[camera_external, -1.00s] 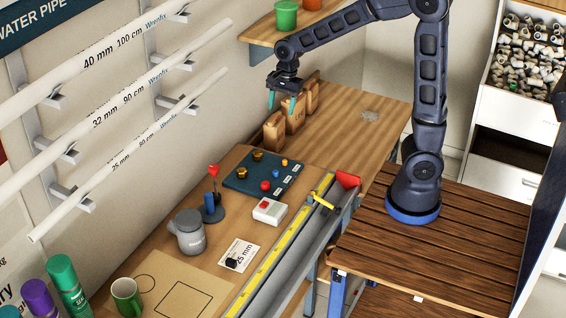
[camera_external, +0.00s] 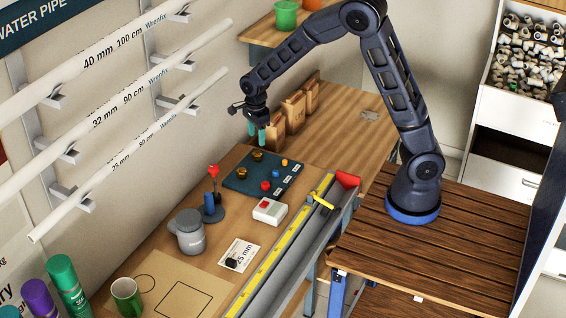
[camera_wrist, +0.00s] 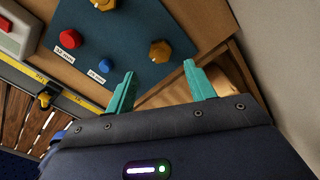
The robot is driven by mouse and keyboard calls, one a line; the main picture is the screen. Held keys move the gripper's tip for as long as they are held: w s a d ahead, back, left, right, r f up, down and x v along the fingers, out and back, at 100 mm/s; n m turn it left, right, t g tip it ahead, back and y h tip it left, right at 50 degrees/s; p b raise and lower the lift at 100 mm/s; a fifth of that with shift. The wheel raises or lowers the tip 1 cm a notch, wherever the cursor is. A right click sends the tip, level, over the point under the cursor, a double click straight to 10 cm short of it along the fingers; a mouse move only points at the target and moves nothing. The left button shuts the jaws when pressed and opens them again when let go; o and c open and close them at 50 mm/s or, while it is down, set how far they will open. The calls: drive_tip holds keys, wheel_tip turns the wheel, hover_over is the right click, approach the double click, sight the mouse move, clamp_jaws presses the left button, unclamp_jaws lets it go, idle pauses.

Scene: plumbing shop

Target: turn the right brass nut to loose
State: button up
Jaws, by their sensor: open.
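Two brass nuts sit on a dark blue board (camera_external: 240,183) on the bench. The right brass nut (camera_external: 257,155) is near the board's far corner; in the wrist view (camera_wrist: 160,51) it lies just beyond my fingertips. The left brass nut (camera_external: 241,172) is nearer the camera, and part of it shows at the top edge of the wrist view (camera_wrist: 103,4). My gripper (camera_external: 257,137) is open and empty, with teal fingers pointing down, above the board's far edge. In the wrist view my fingertips (camera_wrist: 159,68) are apart and touch no nut.
The board also carries red (camera_wrist: 71,39) and blue (camera_wrist: 106,66) knobs with labels. Brown paper bags (camera_external: 293,110) stand close by my gripper. A white box with a red button (camera_external: 269,211), a red-topped stand (camera_external: 213,188) and a yellow-ruled trough (camera_external: 285,250) are nearer the camera.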

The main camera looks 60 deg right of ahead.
sight(256, 153)
wheel_tip(256, 153, down, 7)
drive_tip(key=shift+f, duration=0.2)
idle(0.3)
drive_tip(key=c, duration=1)
